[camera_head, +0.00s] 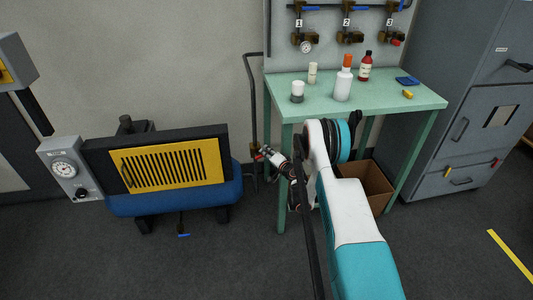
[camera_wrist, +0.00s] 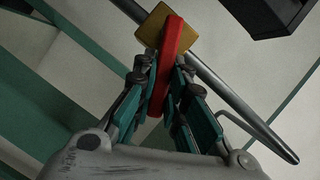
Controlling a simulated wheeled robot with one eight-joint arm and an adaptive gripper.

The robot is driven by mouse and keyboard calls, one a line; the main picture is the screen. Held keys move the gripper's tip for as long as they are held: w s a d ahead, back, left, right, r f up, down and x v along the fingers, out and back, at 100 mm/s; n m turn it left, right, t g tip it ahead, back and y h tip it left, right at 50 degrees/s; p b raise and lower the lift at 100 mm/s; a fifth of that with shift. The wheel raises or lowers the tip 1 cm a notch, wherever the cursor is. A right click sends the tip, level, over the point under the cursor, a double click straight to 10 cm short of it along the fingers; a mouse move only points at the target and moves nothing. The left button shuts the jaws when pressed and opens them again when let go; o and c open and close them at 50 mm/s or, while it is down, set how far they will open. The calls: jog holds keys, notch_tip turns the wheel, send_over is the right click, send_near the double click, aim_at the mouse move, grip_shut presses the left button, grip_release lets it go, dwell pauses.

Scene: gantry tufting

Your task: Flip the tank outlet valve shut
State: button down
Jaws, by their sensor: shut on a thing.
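The tank outlet valve has a brass body (camera_wrist: 152,27) on a grey pipe (camera_wrist: 232,92) and a flat red lever (camera_wrist: 165,66), seen in the wrist view. The lever slants across the pipe line rather than lying along it. My gripper (camera_wrist: 166,80) is shut on the red lever, one finger on each side. In the head view my gripper (camera_head: 268,154) is at the pipe's low end, right of the blue tank (camera_head: 150,205). A small red part (camera_head: 258,157) shows there; the gripper hides most of the valve.
A green table (camera_head: 420,98) with bottles stands right of the pipe (camera_head: 252,90), with a cardboard box (camera_head: 372,182) under it. A yellow grille (camera_head: 168,166) and a gauge box (camera_head: 68,170) are by the tank. A grey cabinet (camera_head: 465,110) stands at right. Floor in front is clear.

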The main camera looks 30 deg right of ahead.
jog(key=shift+s, duration=0.1)
jog(key=c, duration=1.6)
grip_release()
notch_tip(320, 180, up, 10)
jog(key=shift+c, duration=0.5)
